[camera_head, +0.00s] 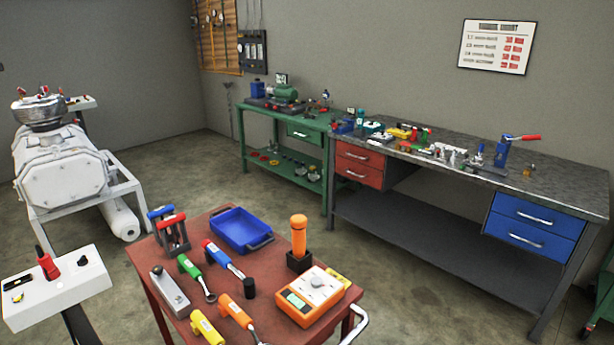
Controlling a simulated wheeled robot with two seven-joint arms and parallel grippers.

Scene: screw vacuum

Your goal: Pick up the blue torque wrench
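A blue-handled wrench (217,254) with a red end lies on the red-brown table (150,272) in front of me. Its grey shaft runs toward the lower right to a black socket-like piece (249,288). A green-handled wrench (189,266) lies just left of it. An orange-handled tool (236,311) and a yellow-handled one (206,329) lie nearer the front edge. A small rack (174,238) holds tools with blue and red handles at the table's back left. Neither of my grippers is in view.
A blue tray (240,229) lies behind the wrench. An upright orange-handled tool in a black holder (299,262) and an orange meter box (312,296) stand to its right. A grey metal block (170,292) lies left. Workbenches (420,165) and white machinery (62,170) stand farther back.

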